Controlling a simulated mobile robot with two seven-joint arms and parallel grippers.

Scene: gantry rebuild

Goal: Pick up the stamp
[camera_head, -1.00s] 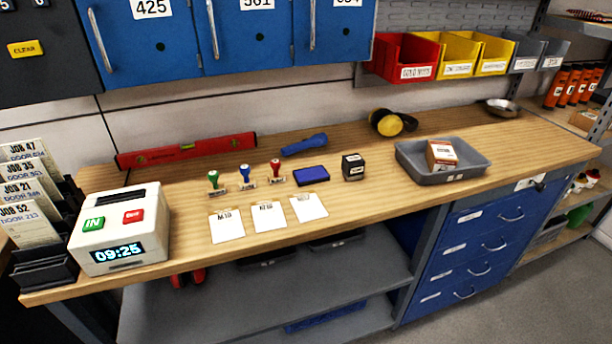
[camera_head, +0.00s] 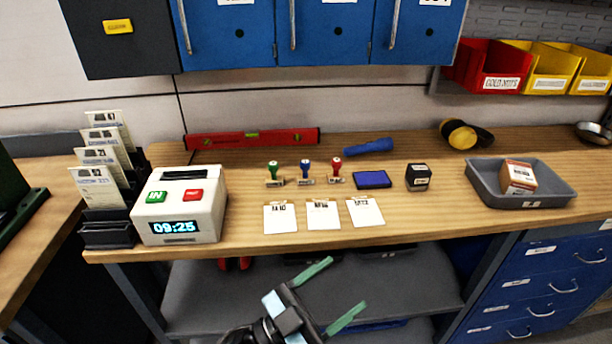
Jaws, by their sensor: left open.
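Three hand stamps stand upright in a row on the wooden bench (camera_head: 440,212): a green-handled stamp (camera_head: 274,174), a blue-handled stamp (camera_head: 305,172) and a red-handled stamp (camera_head: 337,171). To their right lie a blue ink pad (camera_head: 373,179) and a black block-shaped self-inking stamp (camera_head: 418,177). The task does not name which stamp. My left gripper (camera_head: 330,288) shows at the bottom centre, in front of the bench's front edge. Its two green-tipped fingers are spread apart with nothing between them. It touches no stamp. My right gripper is out of view.
Three white cards (camera_head: 323,214) lie in front of the stamps. A time clock (camera_head: 182,207) and a card rack (camera_head: 107,232) stand left. A grey tray (camera_head: 487,192) with a small box (camera_head: 518,178) is right. A red level (camera_head: 251,138) and a blue flashlight (camera_head: 369,146) lie behind.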

